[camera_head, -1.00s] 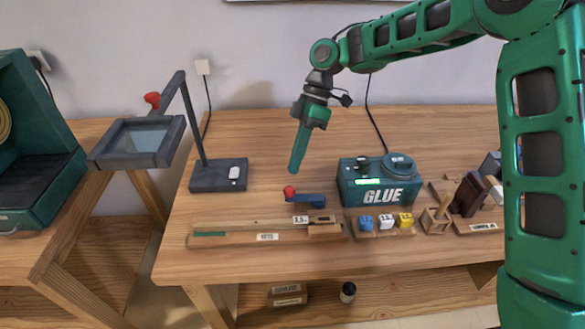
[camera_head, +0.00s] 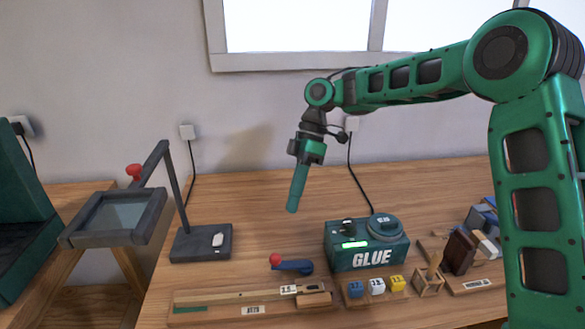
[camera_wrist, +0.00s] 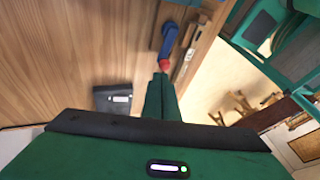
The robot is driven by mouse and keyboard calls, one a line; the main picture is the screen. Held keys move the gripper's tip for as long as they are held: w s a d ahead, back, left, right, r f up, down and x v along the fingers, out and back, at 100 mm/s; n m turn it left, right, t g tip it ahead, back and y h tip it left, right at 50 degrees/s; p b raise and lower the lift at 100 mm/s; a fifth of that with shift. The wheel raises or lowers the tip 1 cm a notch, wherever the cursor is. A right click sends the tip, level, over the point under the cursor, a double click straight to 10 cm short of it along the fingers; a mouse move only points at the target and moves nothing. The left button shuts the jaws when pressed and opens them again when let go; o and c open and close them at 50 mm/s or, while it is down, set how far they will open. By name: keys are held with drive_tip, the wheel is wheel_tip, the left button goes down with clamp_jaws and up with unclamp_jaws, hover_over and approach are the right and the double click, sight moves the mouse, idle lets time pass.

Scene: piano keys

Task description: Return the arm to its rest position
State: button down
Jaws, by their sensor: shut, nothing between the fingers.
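My arm is green and comes in from the right in the head view. My gripper (camera_head: 293,208) points down over the workbench (camera_head: 265,215), above and behind the blue handle with a red ball end (camera_head: 294,266). The fingers are together with nothing between them, and they appear clear of the bench top. In the wrist view my gripper (camera_wrist: 161,78) shows from behind with its fingers closed, and the red ball and blue handle (camera_wrist: 168,42) lie beyond the tips.
A teal GLUE machine (camera_head: 366,244) stands right of the handle. Numbered blocks (camera_head: 377,285), a wooden measuring rail (camera_head: 240,297) and a dark-framed magnifier lamp (camera_head: 115,217) are around. The back middle of the bench is clear.

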drive_tip(key=s+d+r+m+t+h, duration=0.1)
drive_tip(key=s+d+m, duration=0.3)
drive_tip(key=d, duration=0.5)
drive_tip(key=s+d+r+m+t, duration=0.1)
drive_tip(key=s+d+m, duration=0.1)
drive_tip(key=d+m, duration=0.55)
drive_tip(key=s+d+r+m+t+h, duration=0.1)
drive_tip(key=s+d+m+t, duration=0.15)
drive_tip(key=d, duration=0.85)
drive_tip(key=s+d+f+m, duration=0.2)
drive_tip(key=s+d+m, duration=0.4)
drive_tip(key=s, duration=0.4)
drive_tip(key=s+d+f+m, duration=0.2)
drive_tip(key=s+d+m, duration=0.4)
drive_tip(key=s, duration=0.5)
drive_tip(key=d, duration=0.2)
drive_tip(key=shift+d+m+t+h, duration=0.35)
drive_tip(key=shift+d+m+h, duration=0.05)
drive_tip(key=shift+w+f, duration=0.2)
drive_tip(key=shift+w, duration=0.45)
